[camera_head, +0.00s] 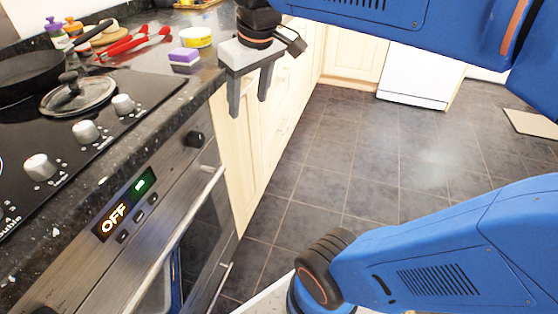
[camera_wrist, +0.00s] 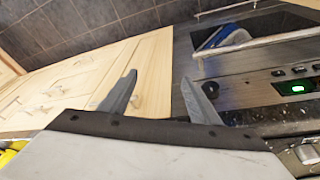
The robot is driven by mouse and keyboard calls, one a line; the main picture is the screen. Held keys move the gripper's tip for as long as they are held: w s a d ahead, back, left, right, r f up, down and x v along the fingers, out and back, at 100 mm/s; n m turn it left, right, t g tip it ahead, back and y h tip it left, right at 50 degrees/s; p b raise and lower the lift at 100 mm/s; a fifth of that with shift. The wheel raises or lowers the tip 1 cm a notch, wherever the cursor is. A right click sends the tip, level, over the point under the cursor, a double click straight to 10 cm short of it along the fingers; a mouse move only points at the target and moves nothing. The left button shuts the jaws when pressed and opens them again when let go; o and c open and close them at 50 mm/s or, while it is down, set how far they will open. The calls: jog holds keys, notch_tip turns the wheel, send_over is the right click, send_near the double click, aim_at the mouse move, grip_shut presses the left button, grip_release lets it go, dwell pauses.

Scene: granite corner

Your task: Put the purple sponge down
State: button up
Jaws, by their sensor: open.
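The purple sponge (camera_head: 184,56) lies on the dark granite counter (camera_head: 205,75), near its front edge; it has a pale layer and a purple layer. My gripper (camera_head: 248,108) is open and empty, to the right of the sponge and in front of the counter edge, with its fingers pointing down. In the wrist view my gripper's two fingers (camera_wrist: 162,95) are spread apart with nothing between them. The sponge is not visible in the wrist view.
A yellow-and-white tub (camera_head: 196,38) stands behind the sponge, with red-handled utensils (camera_head: 130,45) to the left. A glass lid (camera_head: 78,95) and dark pan (camera_head: 28,75) sit on the hob. The oven front (camera_head: 150,215) is below. Tiled floor (camera_head: 400,150) is open at right.

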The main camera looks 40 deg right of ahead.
jog(key=s+d+f+m+t, duration=0.1)
jog(key=s+f+m, duration=0.1)
jog(key=s+f, duration=0.7)
notch_tip(320, 180, down, 4)
jog(key=shift+s+f, duration=0.1)
jog(key=shift+s, duration=0.3)
jog(key=shift+d, duration=0.1)
dwell(0.3)
